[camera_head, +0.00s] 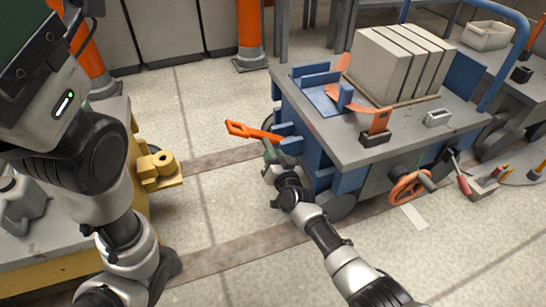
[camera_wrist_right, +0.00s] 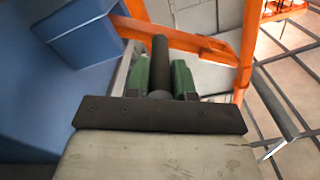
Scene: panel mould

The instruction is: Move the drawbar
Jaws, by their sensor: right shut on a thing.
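The orange drawbar (camera_head: 255,132) sticks out to the left from the blue coupling at the near-left end of the cart (camera_head: 350,152). Its looped end points left, off the floor. My right gripper (camera_head: 270,160) is at the drawbar's near side, close to the cart. In the right wrist view its green fingers (camera_wrist_right: 160,78) are shut on a dark round grip (camera_wrist_right: 159,55) beside the orange drawbar (camera_wrist_right: 185,38). How the grip joins the drawbar is hidden. My left gripper is out of view.
A yellow hitch (camera_head: 160,168) on a yellow-edged machine stands to the left, apart from the drawbar. Clear floor (camera_head: 218,195) lies between. The cart carries grey slabs (camera_head: 400,65). An orange handwheel (camera_head: 410,187) is on its near side. Orange posts (camera_head: 250,35) stand behind.

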